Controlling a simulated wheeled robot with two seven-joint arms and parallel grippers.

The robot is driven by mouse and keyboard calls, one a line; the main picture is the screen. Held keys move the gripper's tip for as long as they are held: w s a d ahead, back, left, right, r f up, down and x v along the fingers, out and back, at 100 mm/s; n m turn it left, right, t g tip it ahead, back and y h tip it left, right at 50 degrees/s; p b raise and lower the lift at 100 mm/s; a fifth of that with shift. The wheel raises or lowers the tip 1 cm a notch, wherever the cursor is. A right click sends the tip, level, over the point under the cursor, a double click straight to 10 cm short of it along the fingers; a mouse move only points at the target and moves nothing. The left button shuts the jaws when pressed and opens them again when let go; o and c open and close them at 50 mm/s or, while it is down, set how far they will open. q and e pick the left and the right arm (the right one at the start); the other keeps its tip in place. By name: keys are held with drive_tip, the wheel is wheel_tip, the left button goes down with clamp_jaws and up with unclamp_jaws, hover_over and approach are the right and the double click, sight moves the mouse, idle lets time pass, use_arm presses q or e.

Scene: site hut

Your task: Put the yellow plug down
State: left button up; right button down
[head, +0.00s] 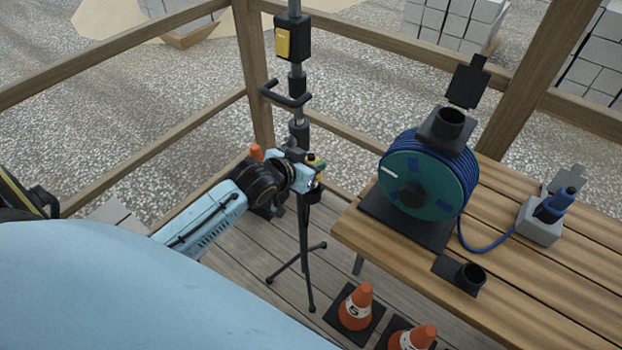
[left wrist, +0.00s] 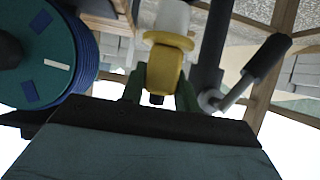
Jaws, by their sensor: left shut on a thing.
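The yellow plug (left wrist: 166,68) is between the fingers of my left gripper (left wrist: 160,95), with a pale upper part showing above its yellow collar. In the head view the left gripper (head: 309,173) is beside the dark tripod pole (head: 304,215), and only a little of the yellow plug (head: 317,160) shows. The gripper is shut on the plug and holds it in the air, left of the wooden bench (head: 350,228). Whether the gripper touches the pole cannot be told. My right gripper is not in view.
On the bench are a blue cable reel (head: 428,175) with an open-lidded black socket (head: 453,120) on top, a black cup-shaped holder (head: 470,278), and a grey socket box (head: 540,225) with a blue plug (head: 562,198). Orange cones (head: 358,305) stand below. The bench's right part is bare.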

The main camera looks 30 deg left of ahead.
use_arm(q)
drive_tip(key=shift+f+b, duration=0.35)
drive_tip(key=shift+f, duration=1.8)
drive_tip(key=shift+f, duration=0.3)
drive_tip(key=o, duration=1.1)
drive_tip(key=shift+r, duration=0.35)
drive_tip(key=p+v, duration=0.1)
drive_tip(key=v, duration=1.1)
drive_tip(key=shift+f+p, duration=0.1)
drive_tip(key=shift+p, duration=0.3)
